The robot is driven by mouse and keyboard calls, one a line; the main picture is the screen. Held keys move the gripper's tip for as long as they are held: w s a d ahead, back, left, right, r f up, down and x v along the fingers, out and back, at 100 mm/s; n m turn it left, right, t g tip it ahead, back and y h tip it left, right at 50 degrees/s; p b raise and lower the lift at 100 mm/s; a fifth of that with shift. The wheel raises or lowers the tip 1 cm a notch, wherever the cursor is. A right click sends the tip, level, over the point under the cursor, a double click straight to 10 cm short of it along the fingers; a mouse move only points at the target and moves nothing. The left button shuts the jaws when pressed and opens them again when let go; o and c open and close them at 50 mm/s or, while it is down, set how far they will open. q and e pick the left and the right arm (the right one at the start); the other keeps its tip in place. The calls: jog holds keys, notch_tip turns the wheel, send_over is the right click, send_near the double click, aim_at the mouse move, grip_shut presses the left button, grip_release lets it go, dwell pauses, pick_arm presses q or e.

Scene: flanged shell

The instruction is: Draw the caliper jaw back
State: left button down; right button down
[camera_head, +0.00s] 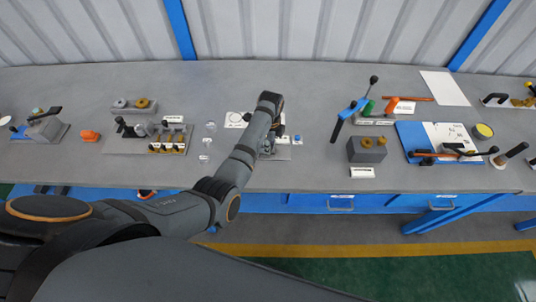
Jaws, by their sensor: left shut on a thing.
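My left arm reaches from the lower left across the bench's front edge. My left gripper (268,146) is low over a small grey fixture plate (282,154) in the middle of the bench. It is shut on a small part of this fixture, most likely the caliper jaw. The arm and gripper hide the jaw and most of the caliper, so how far the jaw stands open cannot be told. My right gripper is not in view.
A white sheet with a ring mark (237,119) lies behind the gripper. Small clear cups (205,142) stand to its left, beside a clamp fixture (150,138). A blue-handled lever stand (349,112) and a dark grey block (367,149) stand to its right.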

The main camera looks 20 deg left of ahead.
pick_arm(q)
jog(key=shift+w+d+r, duration=0.1)
jog(key=shift+d+r, duration=0.05)
jog(key=c, duration=1.4)
grip_release()
jog(key=shift+o, duration=1)
jog(key=shift+d, duration=0.1)
jog(key=shift+r, duration=0.1)
notch_tip(320, 180, up, 12)
jog(key=shift+f, duration=0.15)
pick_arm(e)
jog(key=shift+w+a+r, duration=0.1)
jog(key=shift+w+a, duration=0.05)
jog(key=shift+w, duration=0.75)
